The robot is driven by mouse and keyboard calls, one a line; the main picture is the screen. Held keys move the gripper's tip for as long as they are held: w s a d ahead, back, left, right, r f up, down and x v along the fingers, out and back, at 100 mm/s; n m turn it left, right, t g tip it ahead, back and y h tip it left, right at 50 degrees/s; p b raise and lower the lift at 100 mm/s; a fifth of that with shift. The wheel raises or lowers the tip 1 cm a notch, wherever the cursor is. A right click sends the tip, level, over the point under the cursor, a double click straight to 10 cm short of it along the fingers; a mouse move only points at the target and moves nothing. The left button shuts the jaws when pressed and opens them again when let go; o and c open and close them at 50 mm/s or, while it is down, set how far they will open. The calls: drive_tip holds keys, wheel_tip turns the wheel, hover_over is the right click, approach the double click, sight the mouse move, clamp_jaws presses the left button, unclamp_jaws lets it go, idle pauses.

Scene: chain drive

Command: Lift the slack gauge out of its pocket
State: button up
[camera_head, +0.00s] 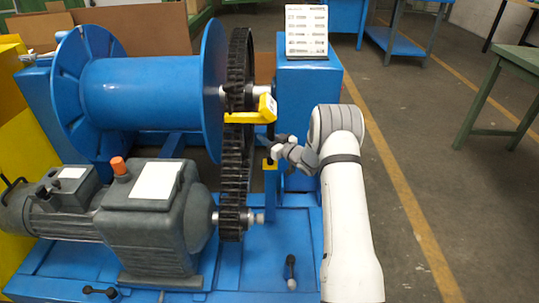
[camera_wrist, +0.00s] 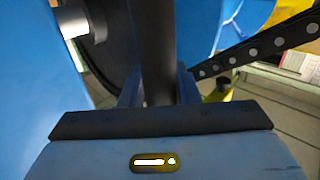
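The slack gauge (camera_head: 250,115) shows in the head view as a yellow bar with a pale label, beside the chain, on a dark upright stem. Below it a yellow pocket (camera_head: 270,164) sits on a blue post (camera_head: 271,195). My gripper (camera_head: 273,141) reaches in from the right at the stem, between bar and pocket. In the wrist view the dark stem (camera_wrist: 155,45) stands between my two fingers (camera_wrist: 160,92), which sit close against both sides. The gripper appears shut on it. Whether the stem's lower end is inside the pocket cannot be told.
The chain (camera_head: 235,175) runs upright just left of the gauge, beside the blue drum (camera_head: 150,92). A grey motor (camera_head: 155,225) stands lower left. A blue housing (camera_head: 310,80) with a sign (camera_head: 306,30) stands behind. A dark-handled lever (camera_head: 290,268) rises from the base. Open floor lies right.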

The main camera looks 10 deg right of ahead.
clamp_jaws()
idle(0.8)
drive_tip(key=shift+w+r, duration=0.1)
drive_tip(key=shift+r, duration=0.1)
